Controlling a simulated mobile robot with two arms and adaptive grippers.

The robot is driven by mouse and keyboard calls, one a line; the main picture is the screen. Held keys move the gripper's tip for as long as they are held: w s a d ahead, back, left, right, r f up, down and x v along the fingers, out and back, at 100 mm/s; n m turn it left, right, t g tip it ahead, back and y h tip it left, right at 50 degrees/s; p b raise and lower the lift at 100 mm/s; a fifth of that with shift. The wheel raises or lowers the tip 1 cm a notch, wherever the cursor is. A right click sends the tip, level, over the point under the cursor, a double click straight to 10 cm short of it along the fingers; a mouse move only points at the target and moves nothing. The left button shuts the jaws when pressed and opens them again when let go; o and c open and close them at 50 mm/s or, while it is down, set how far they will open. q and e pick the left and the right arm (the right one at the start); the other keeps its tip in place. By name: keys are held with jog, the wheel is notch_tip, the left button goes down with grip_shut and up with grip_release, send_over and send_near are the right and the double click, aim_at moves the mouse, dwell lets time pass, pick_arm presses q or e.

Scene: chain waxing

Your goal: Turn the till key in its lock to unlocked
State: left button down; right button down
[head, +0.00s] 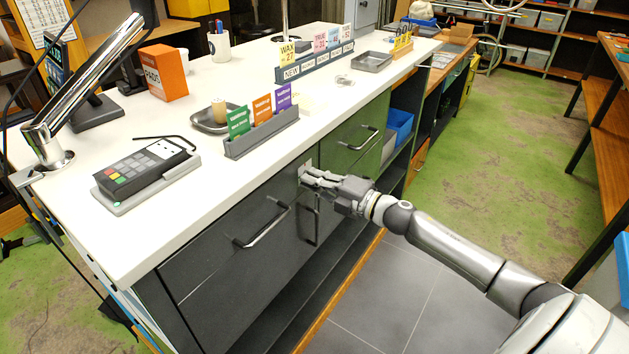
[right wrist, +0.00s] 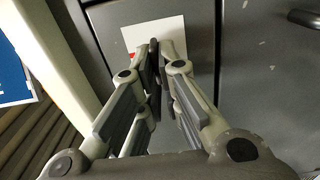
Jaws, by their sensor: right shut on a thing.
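My right gripper (head: 306,178) reaches the front of the dark till counter, just below the worktop edge. In the right wrist view its two fingers (right wrist: 158,55) are closed together in front of a white lock plate (right wrist: 150,30) that has a small red mark at its left side. The plate also shows as a pale patch in the head view (head: 305,166). The gripper is shut on the till key at the plate. The key is hidden between the fingertips, so its turn angle cannot be told. My left gripper is not in view.
A grey drawer with a bar handle (head: 263,228) lies left of my right gripper, and a green drawer (head: 350,140) lies to its right. A card terminal (head: 145,168) and card holder (head: 262,135) stand on the white worktop (head: 215,185). The floor aisle right of the counter is open.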

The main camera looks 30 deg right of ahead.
jog(key=shift+f, duration=0.1)
jog(key=c, duration=1.6)
grip_release()
jog(key=shift+c, duration=0.2)
jog(key=v, duration=1.2)
